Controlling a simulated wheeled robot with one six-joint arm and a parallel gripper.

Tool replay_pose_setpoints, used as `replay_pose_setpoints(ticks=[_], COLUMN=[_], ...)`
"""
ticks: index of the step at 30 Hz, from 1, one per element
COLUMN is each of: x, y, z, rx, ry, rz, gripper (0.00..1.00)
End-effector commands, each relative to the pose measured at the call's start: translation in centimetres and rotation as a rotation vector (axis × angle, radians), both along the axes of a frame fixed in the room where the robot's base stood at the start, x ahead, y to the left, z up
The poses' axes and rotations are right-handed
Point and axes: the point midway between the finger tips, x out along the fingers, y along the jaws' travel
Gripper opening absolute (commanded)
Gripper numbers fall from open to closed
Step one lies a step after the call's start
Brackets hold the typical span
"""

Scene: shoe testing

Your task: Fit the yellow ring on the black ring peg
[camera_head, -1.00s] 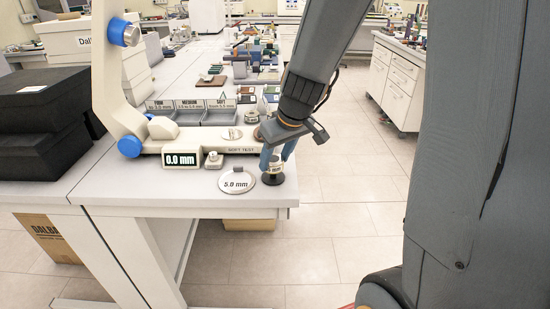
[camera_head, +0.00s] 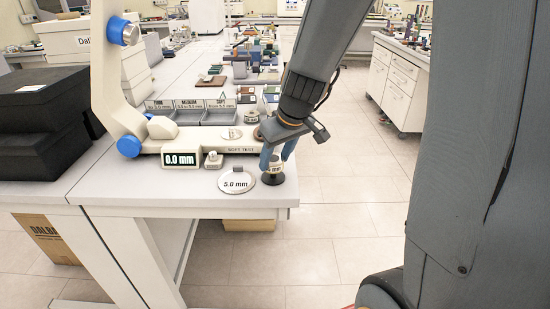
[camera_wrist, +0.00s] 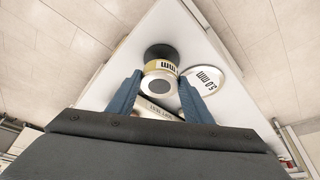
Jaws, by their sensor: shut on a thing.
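My gripper (camera_head: 276,161) points down at the front right corner of the white table. In the wrist view its two blue fingers (camera_wrist: 156,92) stand on either side of a silver ring-like piece (camera_wrist: 160,84) with a yellow band (camera_wrist: 160,66) marked "mm", and they are shut on it. Its near face is silver with a dark round centre. The black ring peg (camera_head: 273,180) stands on the table directly below; its round black part (camera_wrist: 161,50) shows just beyond the yellow band. The peg's shaft is hidden, so I cannot tell how far the ring sits around it.
A flat round "5.0 mm" disc (camera_head: 237,182) lies close to the left of the peg. The tester with its "0.0 mm" display (camera_head: 181,159) stands behind and to the left. Grey trays (camera_head: 190,114) are farther back. The table's right edge is close to the peg.

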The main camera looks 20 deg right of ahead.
Motion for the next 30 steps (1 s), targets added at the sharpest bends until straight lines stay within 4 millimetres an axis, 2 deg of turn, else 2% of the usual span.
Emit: replay_pose_setpoints(ticks=[30], x=[0.0], y=[0.0], z=[-1.6], rx=[0.0], ry=[0.0], rz=[-0.001], gripper=[0.22])
